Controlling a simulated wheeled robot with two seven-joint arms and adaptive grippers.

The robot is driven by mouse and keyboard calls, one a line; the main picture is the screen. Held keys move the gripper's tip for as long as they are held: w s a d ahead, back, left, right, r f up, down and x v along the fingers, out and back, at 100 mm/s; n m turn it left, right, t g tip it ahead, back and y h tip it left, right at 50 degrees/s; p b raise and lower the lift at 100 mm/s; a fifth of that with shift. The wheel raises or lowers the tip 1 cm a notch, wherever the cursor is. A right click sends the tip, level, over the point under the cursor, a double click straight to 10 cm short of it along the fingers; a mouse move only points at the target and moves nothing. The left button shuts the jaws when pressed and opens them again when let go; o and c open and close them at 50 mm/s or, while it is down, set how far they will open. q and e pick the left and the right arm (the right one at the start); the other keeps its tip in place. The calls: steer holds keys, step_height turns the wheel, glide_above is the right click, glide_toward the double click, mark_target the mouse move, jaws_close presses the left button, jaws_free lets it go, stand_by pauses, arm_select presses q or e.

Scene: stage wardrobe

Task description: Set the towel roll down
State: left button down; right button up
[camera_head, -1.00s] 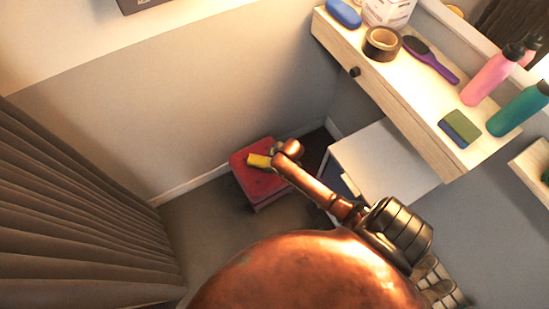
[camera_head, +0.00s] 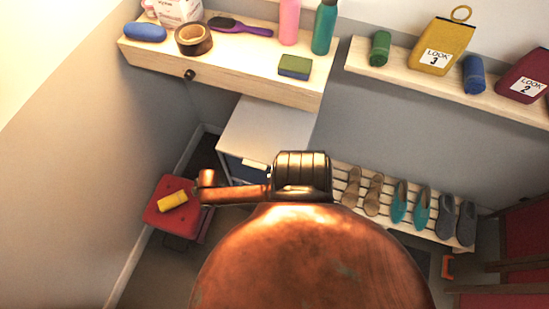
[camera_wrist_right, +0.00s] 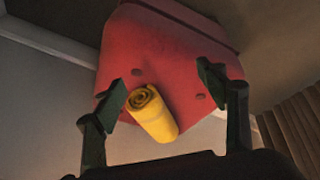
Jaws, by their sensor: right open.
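The yellow towel roll (camera_head: 173,200) lies on its side on the red padded seat of a stool (camera_head: 157,217) at lower left in the head view. In the right wrist view the roll (camera_wrist_right: 155,118) shows its spiral end, with the red seat (camera_wrist_right: 150,50) behind it. My right gripper (camera_wrist_right: 165,87) is open, its dark fingers spread on either side of the roll with visible gaps; neither finger appears to touch it. In the head view my copper arm reaches toward the stool, but its fingers cannot be made out. My left gripper is not in view.
A white cabinet (camera_head: 265,128) stands beside the stool. Above is a wooden shelf (camera_head: 290,92) with tape, a brush, bottles and a sponge. A green roll (camera_head: 380,48) and blue roll (camera_head: 474,75) are on the right shelf. A shoe rack (camera_head: 430,230) stands lower right.

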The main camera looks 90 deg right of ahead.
steer(key=s+a+f+m+g, duration=0.1)
steer(key=s+f+m, duration=0.1)
steer(key=s+f, duration=0.85)
steer(key=s+a+f+m+g, duration=0.15)
steer(key=s+f, duration=0.45)
steer(key=s, duration=0.9)
steer(key=s+a+f+g, duration=0.1)
steer(key=s+a+f, duration=0.1)
steer(key=s, duration=0.8)
steer(key=s+a+f+m+g, duration=0.1)
steer(key=s+a+f, duration=0.1)
steer(key=s, duration=0.9)
steer(key=shift+f, duration=0.8)
steer(key=shift+s, duration=0.1)
steer(key=shift+c, duration=0.5)
